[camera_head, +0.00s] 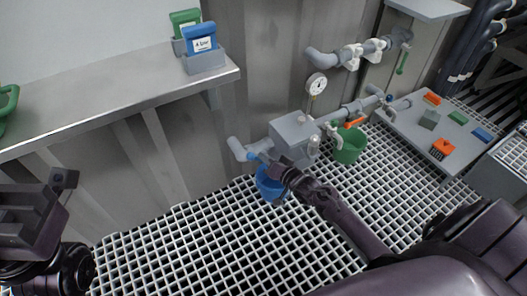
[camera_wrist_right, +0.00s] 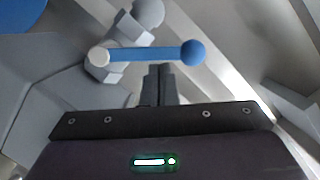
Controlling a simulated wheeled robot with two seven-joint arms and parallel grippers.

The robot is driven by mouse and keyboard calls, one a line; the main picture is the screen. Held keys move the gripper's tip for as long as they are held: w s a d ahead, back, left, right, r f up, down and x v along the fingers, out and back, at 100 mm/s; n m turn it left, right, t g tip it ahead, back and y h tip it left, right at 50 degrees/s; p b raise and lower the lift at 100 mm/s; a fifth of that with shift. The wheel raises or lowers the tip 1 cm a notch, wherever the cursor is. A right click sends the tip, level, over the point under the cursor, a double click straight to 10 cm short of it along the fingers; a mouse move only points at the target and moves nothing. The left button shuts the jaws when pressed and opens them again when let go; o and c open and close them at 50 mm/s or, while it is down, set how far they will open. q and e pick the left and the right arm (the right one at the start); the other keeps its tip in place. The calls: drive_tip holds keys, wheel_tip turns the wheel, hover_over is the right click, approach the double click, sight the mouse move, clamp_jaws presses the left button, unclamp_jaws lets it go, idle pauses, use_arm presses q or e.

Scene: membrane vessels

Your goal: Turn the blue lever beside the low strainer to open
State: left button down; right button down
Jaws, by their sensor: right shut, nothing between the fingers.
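The blue lever (camera_wrist_right: 145,54) lies nearly level across the right wrist view, from a pale round hub (camera_wrist_right: 97,59) on the left to a blue ball end (camera_wrist_right: 193,52) on the right. My right gripper (camera_wrist_right: 160,68) is shut and empty, its fingertips by the middle of the lever; whether they touch cannot be told. In the head view my right gripper (camera_head: 277,167) is beside low grey pipework (camera_head: 240,149), and only a bit of the blue lever (camera_head: 252,155) shows. The strainer cannot be told apart for certain. A dark part of my left arm shows at left; its fingers are unclear.
A blue bucket (camera_head: 268,188) stands under my right gripper, and a green bucket (camera_head: 349,146) is farther right. A grey box (camera_head: 294,138) and gauge (camera_head: 316,85) are close by. A steel bench (camera_head: 110,93) is at left. The grating floor (camera_head: 190,250) in front is clear.

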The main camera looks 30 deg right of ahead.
drive_tip(key=a+f+n+h, duration=0.1)
drive_tip(key=n, duration=0.1)
drive_tip(key=a+f+n+p, duration=0.1)
drive_tip(key=n, duration=0.1)
drive_tip(key=a+f+n+h+p, duration=0.1)
drive_tip(key=shift+s+a+f+n+h, duration=0.1)
drive_tip(key=shift+a+f+n+h, duration=0.1)
drive_tip(key=shift+f+n+h, duration=0.15)
idle(0.5)
idle(0.3)
